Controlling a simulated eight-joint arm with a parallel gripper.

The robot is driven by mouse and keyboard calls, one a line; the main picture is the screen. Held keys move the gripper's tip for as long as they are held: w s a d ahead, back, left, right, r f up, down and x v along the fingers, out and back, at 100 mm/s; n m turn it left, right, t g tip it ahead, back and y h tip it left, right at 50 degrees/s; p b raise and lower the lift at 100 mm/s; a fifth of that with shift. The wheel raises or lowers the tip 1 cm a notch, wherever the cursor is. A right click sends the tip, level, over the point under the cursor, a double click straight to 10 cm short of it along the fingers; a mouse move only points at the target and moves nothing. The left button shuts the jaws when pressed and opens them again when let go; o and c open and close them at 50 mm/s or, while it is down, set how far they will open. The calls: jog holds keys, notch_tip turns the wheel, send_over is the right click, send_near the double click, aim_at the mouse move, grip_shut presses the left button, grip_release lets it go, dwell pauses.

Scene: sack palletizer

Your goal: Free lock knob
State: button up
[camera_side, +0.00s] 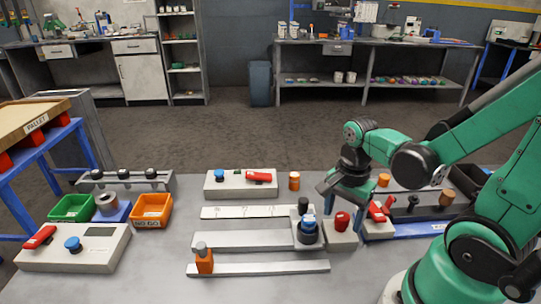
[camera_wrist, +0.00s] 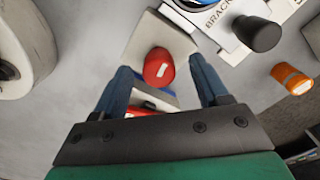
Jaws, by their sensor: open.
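A red mushroom-shaped knob (camera_side: 342,220) stands on a pale block (camera_side: 341,238) at the middle right of the table; the knob also shows in the wrist view (camera_wrist: 158,67). My gripper (camera_side: 348,200) is open and points down above the block. In the wrist view its blue fingers (camera_wrist: 161,84) lie on either side of the red knob with gaps visible; contact is not seen. A black knob (camera_side: 303,205) and a blue knob (camera_side: 309,226) sit on a bracket just left. The black knob shows in the wrist view (camera_wrist: 257,33). No label marks which is the lock knob.
Rails (camera_side: 258,268) with an orange piece (camera_side: 204,262) lie front centre. A control box with a red switch (camera_side: 263,177) is behind. Red and black handles (camera_side: 378,211) stand close right of the block. Green (camera_side: 72,208) and orange (camera_side: 152,210) bins are left.

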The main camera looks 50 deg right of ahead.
jog(key=shift+f, duration=0.55)
grip_shut()
